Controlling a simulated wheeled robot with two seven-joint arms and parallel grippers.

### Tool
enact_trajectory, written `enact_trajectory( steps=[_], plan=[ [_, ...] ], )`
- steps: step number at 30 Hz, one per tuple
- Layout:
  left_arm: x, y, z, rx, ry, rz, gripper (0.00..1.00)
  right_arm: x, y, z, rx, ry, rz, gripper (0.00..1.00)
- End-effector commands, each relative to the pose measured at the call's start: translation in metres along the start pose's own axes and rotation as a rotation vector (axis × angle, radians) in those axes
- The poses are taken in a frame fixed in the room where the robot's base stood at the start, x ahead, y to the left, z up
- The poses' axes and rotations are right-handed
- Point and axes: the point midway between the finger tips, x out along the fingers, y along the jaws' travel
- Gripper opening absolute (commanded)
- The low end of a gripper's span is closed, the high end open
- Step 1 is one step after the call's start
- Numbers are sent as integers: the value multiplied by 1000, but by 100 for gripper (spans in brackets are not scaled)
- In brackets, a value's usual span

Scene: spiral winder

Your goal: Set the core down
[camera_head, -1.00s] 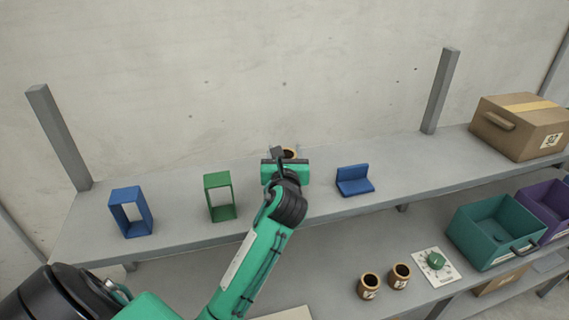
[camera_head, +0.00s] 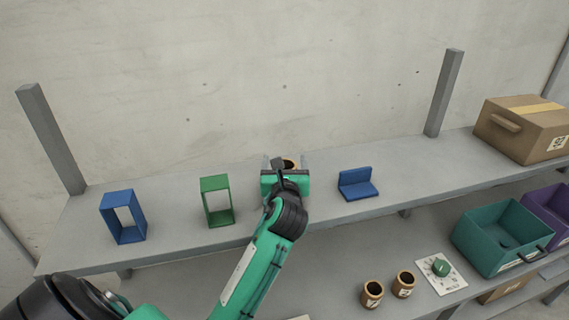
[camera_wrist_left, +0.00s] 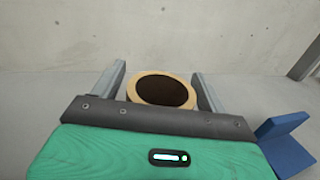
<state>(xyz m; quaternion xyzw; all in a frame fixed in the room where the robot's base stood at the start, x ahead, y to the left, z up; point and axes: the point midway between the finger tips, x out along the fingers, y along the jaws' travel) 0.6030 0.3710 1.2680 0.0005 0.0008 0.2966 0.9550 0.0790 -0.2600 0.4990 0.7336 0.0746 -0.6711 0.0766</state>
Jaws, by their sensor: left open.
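The core (camera_head: 289,164) is a brown ring-shaped cylinder with a dark hollow. It stands on the upper shelf behind my left gripper (camera_head: 287,160), mostly hidden by it in the head view. In the left wrist view the core (camera_wrist_left: 162,90) sits between the two grey fingers of my left gripper (camera_wrist_left: 161,88). The fingers are spread, with a gap on each side of the core. My right gripper is not in view.
On the upper shelf (camera_head: 180,245) stand a blue frame (camera_head: 106,220), a green frame (camera_head: 204,205), a blue angled block (camera_head: 358,190) and a cardboard box (camera_head: 520,135). Below are two more cores (camera_head: 372,292), a dial plate (camera_head: 452,282), a teal bin (camera_head: 475,248) and a purple bin (camera_head: 540,205).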

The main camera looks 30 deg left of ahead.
Motion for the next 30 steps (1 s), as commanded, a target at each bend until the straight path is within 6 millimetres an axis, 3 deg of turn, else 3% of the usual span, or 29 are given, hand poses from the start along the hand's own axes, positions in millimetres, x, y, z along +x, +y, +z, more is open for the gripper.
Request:
enact_trajectory(
  steps=[5, 15, 21, 30],
  plan=[
    [-7, 0, 1, -1, -1, -2, 76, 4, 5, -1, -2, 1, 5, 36],
    [-76, 0, 0, -3, 0, -3, 76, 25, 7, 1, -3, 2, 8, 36],
    [-108, 0, 1, -2, 0, -2, 76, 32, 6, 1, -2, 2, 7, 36],
    [-120, 0, 3, -2, 0, -1, 76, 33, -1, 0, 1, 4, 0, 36]
  ],
)
